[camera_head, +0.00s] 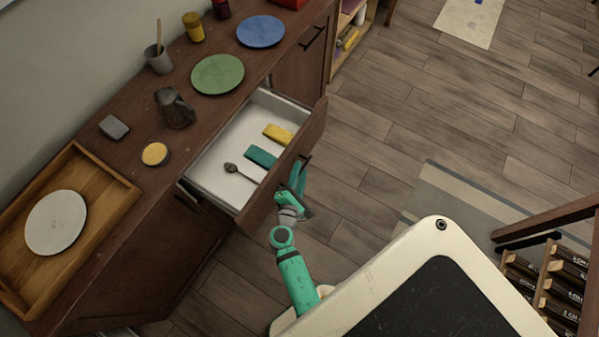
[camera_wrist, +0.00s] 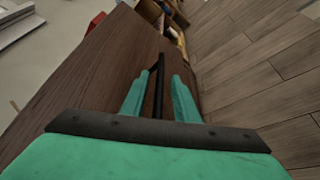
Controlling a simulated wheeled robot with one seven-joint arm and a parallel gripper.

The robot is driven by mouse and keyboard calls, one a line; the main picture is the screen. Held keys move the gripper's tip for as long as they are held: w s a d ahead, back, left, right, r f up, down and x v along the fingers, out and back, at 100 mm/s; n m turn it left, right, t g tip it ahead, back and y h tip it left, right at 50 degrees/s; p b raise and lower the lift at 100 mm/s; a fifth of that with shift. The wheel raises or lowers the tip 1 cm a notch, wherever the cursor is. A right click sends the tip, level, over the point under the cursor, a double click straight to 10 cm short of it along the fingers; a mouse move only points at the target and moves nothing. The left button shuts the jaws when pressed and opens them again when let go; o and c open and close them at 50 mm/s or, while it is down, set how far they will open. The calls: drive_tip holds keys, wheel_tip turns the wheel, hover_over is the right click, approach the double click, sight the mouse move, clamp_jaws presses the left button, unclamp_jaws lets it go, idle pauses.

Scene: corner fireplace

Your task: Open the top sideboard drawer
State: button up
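The top sideboard drawer (camera_head: 212,167) is pulled well out of the dark wood sideboard (camera_head: 135,185) in the head view. Inside its white interior lie a yellow block (camera_head: 278,134), a teal block (camera_head: 260,156) and a dark spoon (camera_head: 240,173). My gripper (camera_head: 298,178) is at the drawer's front. In the wrist view, its two teal fingers stand on either side of the dark bar handle (camera_wrist: 158,88), with gaps visible on both sides. The gripper looks open around the handle, not clamped on it.
The sideboard top holds a wooden tray (camera_head: 112,180) with a white plate, a green plate (camera_head: 218,74), a blue plate (camera_head: 260,31) and several small items. A rack of bottles (camera_head: 560,285) stands at the lower right. Wooden floor (camera_head: 400,130) beyond the drawer is clear.

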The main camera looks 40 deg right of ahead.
drive_tip(key=v, duration=1)
drive_tip(key=shift+s+a, duration=0.25)
drive_tip(key=shift+s, duration=0.05)
drive_tip(key=shift+r, duration=0.1)
drive_tip(key=s+a+m+t+y, duration=0.1)
drive_tip(key=s+a+m+y, duration=0.4)
drive_tip(key=s+a+y, duration=0.45)
drive_tip(key=s+a+r+m+t, duration=0.1)
drive_tip(key=s+a+r+m, duration=0.1)
drive_tip(key=r, duration=0.4)
drive_tip(key=s+a+r+m+t+y, duration=0.1)
drive_tip(key=s+a+r+m, duration=0.1)
drive_tip(key=a+r+m, duration=0.2)
drive_tip(key=s+a+r+m+t+y, duration=0.1)
drive_tip(key=s+a+r+m+t, duration=0.1)
drive_tip(key=r, duration=0.6)
drive_tip(key=shift+s+a+r+m, duration=0.35)
drive_tip(key=shift+s+a+m, duration=0.1)
drive_tip(key=shift+m, duration=0.35)
